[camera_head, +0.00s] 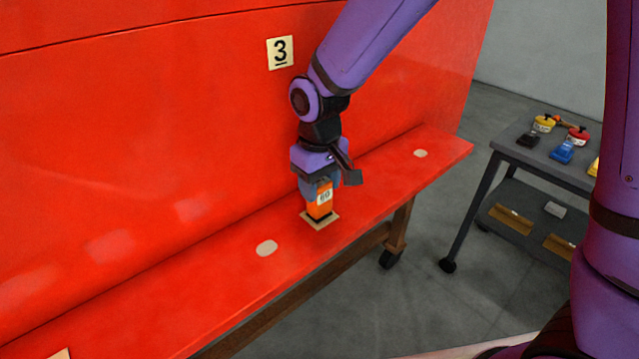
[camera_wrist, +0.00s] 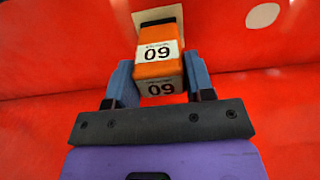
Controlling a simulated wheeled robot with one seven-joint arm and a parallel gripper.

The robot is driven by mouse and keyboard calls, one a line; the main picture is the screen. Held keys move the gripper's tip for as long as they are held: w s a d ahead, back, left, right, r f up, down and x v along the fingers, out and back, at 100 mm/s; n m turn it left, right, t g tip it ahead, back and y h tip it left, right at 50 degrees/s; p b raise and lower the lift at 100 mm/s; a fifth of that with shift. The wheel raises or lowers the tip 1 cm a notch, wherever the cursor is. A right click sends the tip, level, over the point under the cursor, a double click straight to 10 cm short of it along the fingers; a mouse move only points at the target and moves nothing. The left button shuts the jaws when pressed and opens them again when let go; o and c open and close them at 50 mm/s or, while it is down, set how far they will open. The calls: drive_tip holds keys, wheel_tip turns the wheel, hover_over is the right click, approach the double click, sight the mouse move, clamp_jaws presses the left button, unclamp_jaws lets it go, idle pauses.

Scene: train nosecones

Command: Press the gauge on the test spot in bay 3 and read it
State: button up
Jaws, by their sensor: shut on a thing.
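The block stands upright on a tan square patch (camera_head: 331,221) on the red ledge, below the sign with a 3 (camera_head: 280,52). In the wrist view the blue fingers of my gripper (camera_wrist: 160,85) are on both sides of the orange block (camera_wrist: 158,68); its label is upside down there. The tan patch (camera_wrist: 157,15) shows past the block's far end. The block appears to touch the patch, but I cannot tell how firmly.
Pale round spots lie on the red ledge (camera_head: 225,285), left (camera_head: 266,248) and right (camera_head: 420,153) of the block. The red panel (camera_head: 150,130) rises behind. A grey cart (camera_head: 540,160) with yellow, red, blue and black items stands at right. Grey floor lies between.

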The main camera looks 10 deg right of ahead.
drive_tip(key=shift+r, duration=3.4)
